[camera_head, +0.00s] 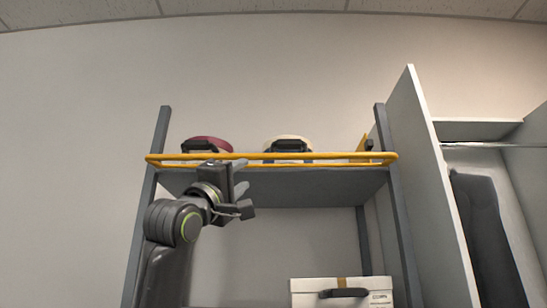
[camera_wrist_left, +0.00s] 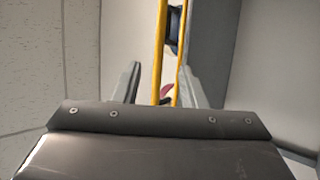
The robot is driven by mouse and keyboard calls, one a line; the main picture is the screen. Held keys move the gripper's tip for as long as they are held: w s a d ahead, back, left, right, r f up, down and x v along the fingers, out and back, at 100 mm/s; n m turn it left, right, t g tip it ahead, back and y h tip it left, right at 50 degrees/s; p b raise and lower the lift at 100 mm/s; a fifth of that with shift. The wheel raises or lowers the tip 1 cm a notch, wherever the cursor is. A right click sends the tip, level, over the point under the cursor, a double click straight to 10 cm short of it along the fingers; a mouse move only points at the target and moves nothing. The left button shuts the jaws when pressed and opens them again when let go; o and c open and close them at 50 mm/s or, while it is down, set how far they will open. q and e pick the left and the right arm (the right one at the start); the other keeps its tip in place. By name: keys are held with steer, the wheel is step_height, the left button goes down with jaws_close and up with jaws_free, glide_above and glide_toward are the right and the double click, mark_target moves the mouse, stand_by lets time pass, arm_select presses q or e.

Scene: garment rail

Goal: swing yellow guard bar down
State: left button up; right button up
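The yellow guard bar (camera_head: 335,156) runs level across the front of the rack's upper shelf, between the two grey posts. It shows as a loop with an upper and a lower rail. My left gripper (camera_head: 239,180) is near the left part of the bar, in front of the shelf edge. In the left wrist view the yellow bar (camera_wrist_left: 158,55) passes between the two parted fingers (camera_wrist_left: 160,85), with a second yellow rail beside it. I cannot tell whether either finger touches it. My right gripper is not in view.
On the upper shelf (camera_head: 310,184), behind the bar, stand a dark red round item (camera_head: 212,142) and a cream round item (camera_head: 290,140). A white box (camera_head: 310,292) is lower right. A grey wardrobe panel (camera_head: 425,180) stands to the right. The wall left of the rack is clear.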

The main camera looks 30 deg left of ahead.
mark_target(268, 157)
arm_select(q)
steer(key=p+x, duration=0.5)
steer(key=x, duration=0.2)
steer(key=p+x, duration=0.4)
steer(key=x, duration=0.4)
steer(key=shift+d+r+p, duration=0.15)
steer(key=shift+p, duration=0.25)
steer(key=shift+p+x, duration=0.45)
steer(key=shift+x, duration=0.35)
steer(key=shift+w, duration=0.1)
steer(key=shift+c, duration=0.5)
jaws_close()
